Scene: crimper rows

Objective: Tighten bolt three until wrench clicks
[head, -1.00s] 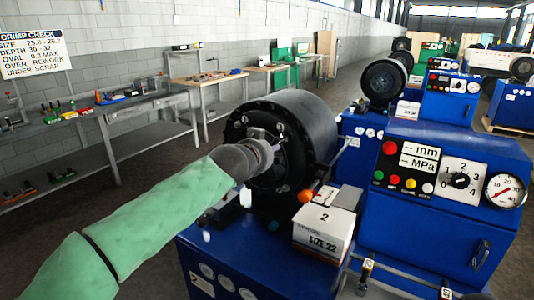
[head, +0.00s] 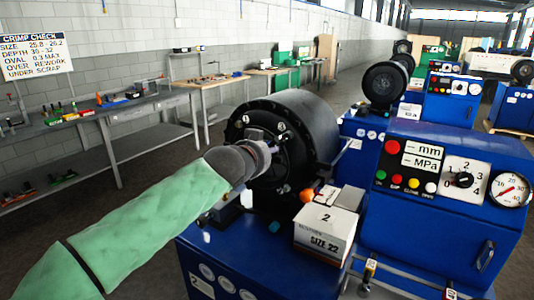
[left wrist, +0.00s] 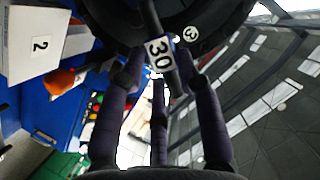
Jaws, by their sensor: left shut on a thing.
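The large black round crimper head (head: 318,122) faces my left arm in the head view, with small bright bolts on its face. My left gripper (head: 262,155) is in front of that face, on the end of the green-sleeved arm. In the left wrist view its dark fingers (left wrist: 160,72) close around a dark bar, the wrench (left wrist: 152,18), with a white tag reading 30. A round white label with a 3 (left wrist: 190,33) shows on the black ring just beside the wrench. The wrench's working end and the bolt under it are hidden. My right gripper is not in view.
A white box marked 2, SIZE 22 (head: 325,230) stands on the blue machine right of the arm. The blue control cabinet (head: 440,215) with buttons and a gauge stands at right. A workbench (head: 100,108) runs along the left wall.

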